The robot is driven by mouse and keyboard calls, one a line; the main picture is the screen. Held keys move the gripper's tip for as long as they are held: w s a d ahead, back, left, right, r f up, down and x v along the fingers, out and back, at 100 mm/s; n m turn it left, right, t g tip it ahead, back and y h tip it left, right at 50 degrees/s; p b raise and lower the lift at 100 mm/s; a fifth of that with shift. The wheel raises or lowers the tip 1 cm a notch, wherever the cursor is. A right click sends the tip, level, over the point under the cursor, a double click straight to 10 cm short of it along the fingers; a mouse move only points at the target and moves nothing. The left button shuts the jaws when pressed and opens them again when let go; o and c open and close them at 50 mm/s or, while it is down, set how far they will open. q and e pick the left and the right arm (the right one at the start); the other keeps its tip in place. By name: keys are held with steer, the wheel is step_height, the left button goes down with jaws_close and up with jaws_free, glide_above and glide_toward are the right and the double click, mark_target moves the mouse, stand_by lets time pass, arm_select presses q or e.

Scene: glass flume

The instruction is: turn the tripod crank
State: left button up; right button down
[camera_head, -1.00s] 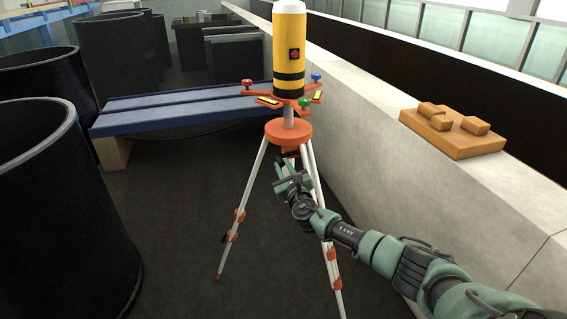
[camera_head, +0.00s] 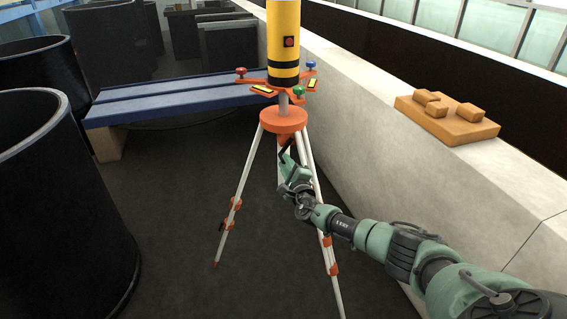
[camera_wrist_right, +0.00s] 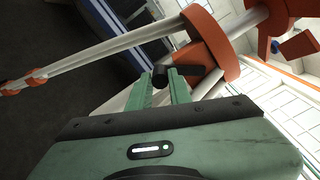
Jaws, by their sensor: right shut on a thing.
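The tripod (camera_head: 284,120) stands upright on the floor in the middle of the head view, with a round orange head and white legs with orange clamps. A yellow instrument (camera_head: 283,40) with black bands and a red button sits on it. Just under the tripod head is the crank, whose black handle (camera_wrist_right: 160,76) shows between the fingers in the right wrist view. My right gripper (camera_head: 287,160) is shut on this handle, its green fingers on either side of it. The rest of the crank is largely hidden by the gripper. My left gripper is in neither view.
A blue bench (camera_head: 180,102) stands behind the tripod. Large black cylinders (camera_head: 60,220) stand at the left. A pale concrete wall (camera_head: 400,165) runs along the right, with a wooden block set (camera_head: 447,119) on top. Dark floor is free left of the tripod.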

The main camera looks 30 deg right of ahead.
steer(key=shift+d+f+n, duration=0.15)
steer(key=shift+d+n, duration=0.05)
steer(key=shift+n, duration=0.2)
steer(key=shift+s, duration=0.1)
steer(key=c, duration=1.3)
jaws_free()
steer(key=p+v, duration=0.1)
steer(key=v, duration=0.6)
steer(key=shift+s+p, duration=0.35)
